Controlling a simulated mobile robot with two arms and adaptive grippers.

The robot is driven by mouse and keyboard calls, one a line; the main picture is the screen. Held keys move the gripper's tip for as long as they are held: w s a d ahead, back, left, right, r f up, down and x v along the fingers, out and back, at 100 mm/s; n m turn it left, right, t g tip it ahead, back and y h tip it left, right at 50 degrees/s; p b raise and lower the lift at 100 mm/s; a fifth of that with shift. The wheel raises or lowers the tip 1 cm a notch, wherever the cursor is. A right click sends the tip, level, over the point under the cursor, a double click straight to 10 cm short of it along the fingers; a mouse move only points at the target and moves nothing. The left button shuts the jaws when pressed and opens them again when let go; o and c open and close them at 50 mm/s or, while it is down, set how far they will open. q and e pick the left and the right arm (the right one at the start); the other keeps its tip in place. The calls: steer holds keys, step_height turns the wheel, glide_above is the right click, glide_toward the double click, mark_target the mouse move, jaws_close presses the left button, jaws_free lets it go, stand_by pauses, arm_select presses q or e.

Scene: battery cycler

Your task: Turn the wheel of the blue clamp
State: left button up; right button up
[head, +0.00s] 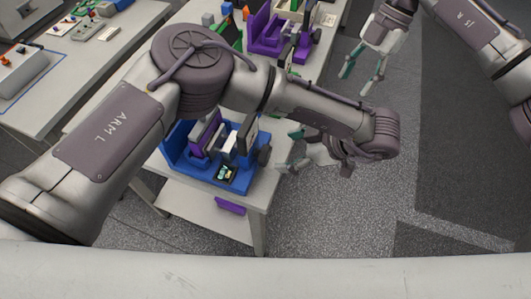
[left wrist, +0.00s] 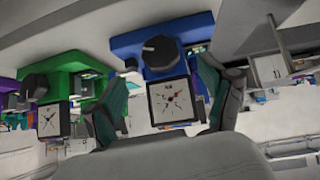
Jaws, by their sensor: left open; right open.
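The blue clamp (head: 206,171) stands on the white table, partly hidden behind my left arm. Its dark wheel (head: 265,155) faces right, past the table's right side. My left gripper (head: 287,152) is open, just right of the wheel and apart from it. In the left wrist view, the blue clamp (left wrist: 205,32) is at the top centre. Its black wheel (left wrist: 160,52) shows above a square white dial plate (left wrist: 170,100), between the open fingers (left wrist: 165,92). My right gripper (head: 363,65) is open and empty over the floor at the upper right.
A purple clamp (head: 262,42) stands further back on the table. A green clamp (left wrist: 72,68) with its own dial is left of the blue one in the left wrist view; my left arm mostly hides it from the head. Another bench (head: 50,110) is at the left. Floor right of the table is clear.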

mark_target(270, 153)
arm_select(q)
steer(key=x, duration=0.8)
steer(key=shift+w+a+f, duration=0.1)
steer(key=shift+f, duration=0.15)
steer(key=c, duration=1.2)
steer(key=m+g, duration=0.1)
steer(key=g, duration=0.1)
steer(key=m+g+y, duration=0.1)
steer(key=g, duration=0.1)
steer(key=shift+r+y, duration=0.1)
steer(key=shift+y, duration=0.2)
steer(key=o, duration=1.2)
